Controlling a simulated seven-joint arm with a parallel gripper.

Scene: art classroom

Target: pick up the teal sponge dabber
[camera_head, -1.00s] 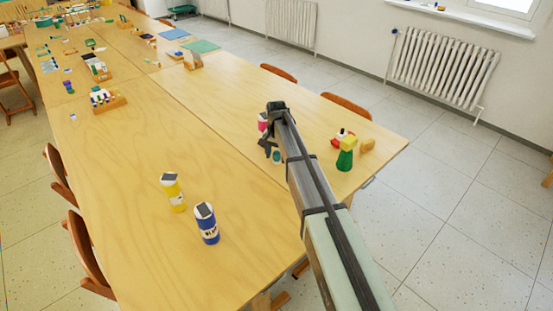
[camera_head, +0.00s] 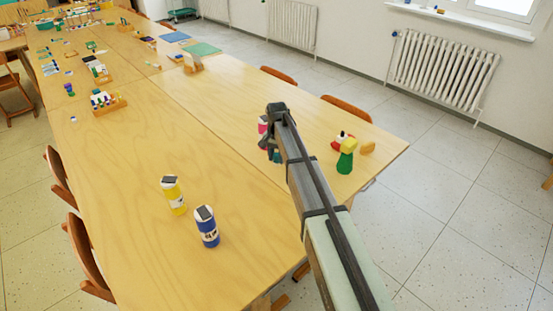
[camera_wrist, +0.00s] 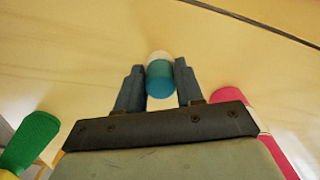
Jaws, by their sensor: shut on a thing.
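The teal sponge dabber (camera_wrist: 160,78) is between the two fingers of my gripper (camera_wrist: 160,88) in the wrist view. It has a round teal end and a pale part beyond it. My gripper is shut on it. In the head view my gripper (camera_head: 270,148) is over the right part of the table, and a bit of the dabber (camera_head: 277,156) shows beside the arm. Most of the dabber is hidden there.
A pink bottle (camera_head: 263,125) stands close behind my gripper. Yellow (camera_head: 173,196) and blue (camera_head: 207,228) bottles stand at the front left. The table's (camera_head: 150,130) left middle is clear.

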